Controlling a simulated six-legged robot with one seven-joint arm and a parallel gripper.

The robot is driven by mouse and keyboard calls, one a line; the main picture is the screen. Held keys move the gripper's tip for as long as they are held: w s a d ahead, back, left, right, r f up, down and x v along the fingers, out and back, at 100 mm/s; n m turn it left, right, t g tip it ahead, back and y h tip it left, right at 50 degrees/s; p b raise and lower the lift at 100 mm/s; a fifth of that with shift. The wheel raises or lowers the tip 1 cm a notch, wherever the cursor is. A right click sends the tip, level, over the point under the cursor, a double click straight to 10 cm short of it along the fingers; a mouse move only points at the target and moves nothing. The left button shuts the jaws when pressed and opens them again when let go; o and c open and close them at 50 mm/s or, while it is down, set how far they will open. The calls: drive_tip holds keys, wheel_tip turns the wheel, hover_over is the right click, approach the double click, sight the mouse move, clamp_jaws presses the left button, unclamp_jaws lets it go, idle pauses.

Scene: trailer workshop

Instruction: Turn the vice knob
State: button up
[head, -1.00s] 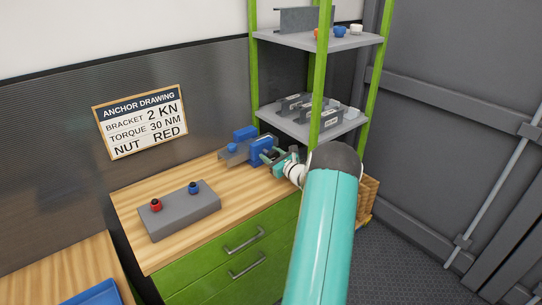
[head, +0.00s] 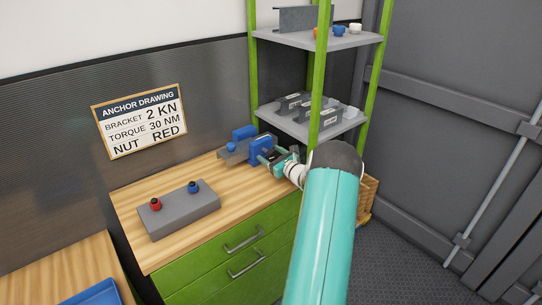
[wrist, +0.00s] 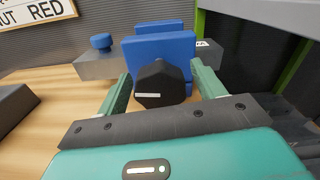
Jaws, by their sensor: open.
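The vice stands at the far right end of the wooden bench, with blue jaws (head: 259,150) and a grey bracket (head: 231,153) at it. In the wrist view the front blue jaw (wrist: 178,50) stands upright behind the vice knob (wrist: 160,84). The knob is black and faceted, with a white mark on its face. My gripper (wrist: 161,82) is open, with one teal finger on each side of the knob. I cannot tell whether either finger touches it. In the head view my gripper (head: 272,158) is at the vice's right side, and the knob is mostly hidden.
A grey block (head: 182,213) with a red nut (head: 155,204) and a blue nut (head: 193,187) sits on the bench (head: 150,190). A green-posted shelf (head: 318,130) with brackets stands close behind my gripper. A sign (head: 139,121) hangs on the wall.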

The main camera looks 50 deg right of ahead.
drive_tip(key=v, duration=1.3)
drive_tip(key=shift+s, duration=0.25)
